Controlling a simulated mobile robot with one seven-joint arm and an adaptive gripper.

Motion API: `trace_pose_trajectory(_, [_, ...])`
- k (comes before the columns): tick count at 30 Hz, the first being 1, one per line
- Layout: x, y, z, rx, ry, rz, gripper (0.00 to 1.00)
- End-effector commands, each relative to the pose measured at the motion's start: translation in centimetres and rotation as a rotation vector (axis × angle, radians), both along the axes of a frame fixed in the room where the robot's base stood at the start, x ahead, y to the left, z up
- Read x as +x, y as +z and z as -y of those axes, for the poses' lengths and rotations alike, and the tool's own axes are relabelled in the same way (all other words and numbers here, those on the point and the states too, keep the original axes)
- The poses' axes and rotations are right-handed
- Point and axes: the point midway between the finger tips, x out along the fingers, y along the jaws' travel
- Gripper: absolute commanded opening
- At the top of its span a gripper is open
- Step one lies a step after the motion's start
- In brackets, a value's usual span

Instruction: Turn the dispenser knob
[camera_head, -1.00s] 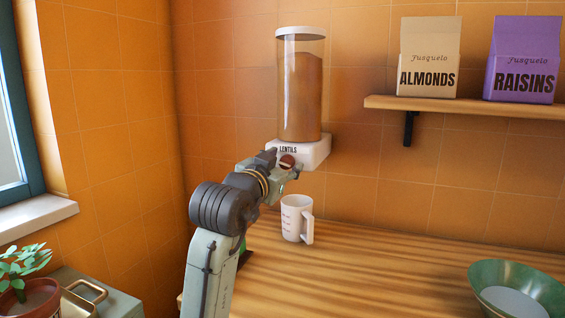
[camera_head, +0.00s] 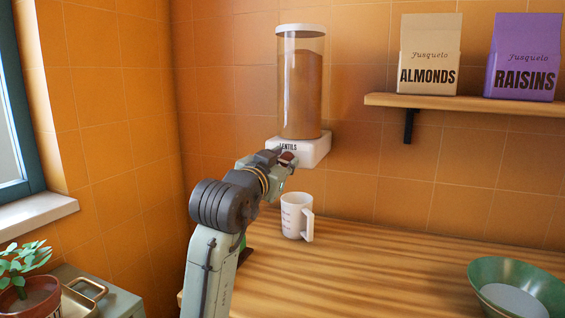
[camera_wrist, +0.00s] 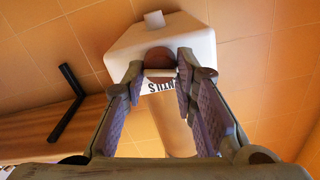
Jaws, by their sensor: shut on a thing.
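The lentil dispenser (camera_head: 301,95) is a clear cylinder of brown lentils on a white base (camera_head: 312,150) labelled "LENTILS", mounted on the tiled wall. Its round red-brown knob (camera_head: 288,158) sits on the front of the base. My gripper (camera_head: 282,162) is at the knob and shut on it. In the wrist view the knob (camera_wrist: 160,58) shows between the fingertips (camera_wrist: 161,80), with the white base (camera_wrist: 165,38) around it. A white measuring cup (camera_head: 294,216) stands upright on the wooden counter below the dispenser.
A shelf (camera_head: 480,104) at right holds an almonds bag (camera_head: 428,55) and a raisins bag (camera_head: 523,60). A green bowl (camera_head: 515,290) stands at the counter's right. A potted plant (camera_head: 25,270) is at lower left. The middle of the counter (camera_head: 380,270) is clear.

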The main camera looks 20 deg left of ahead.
Motion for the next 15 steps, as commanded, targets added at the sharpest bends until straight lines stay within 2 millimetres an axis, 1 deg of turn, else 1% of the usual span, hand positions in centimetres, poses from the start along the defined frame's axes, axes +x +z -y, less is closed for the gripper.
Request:
trace_pose_trajectory(4, [-0.01,-0.22,0.07,0.099,0.0,0.004,0.0])
trace_pose_trajectory(10, [0.0,-0.23,0.13,0.32,0.0,0.012,0.0])
trace_pose_trajectory(15, [0.01,-0.14,0.13,0.41,-0.001,0.014,0.0])
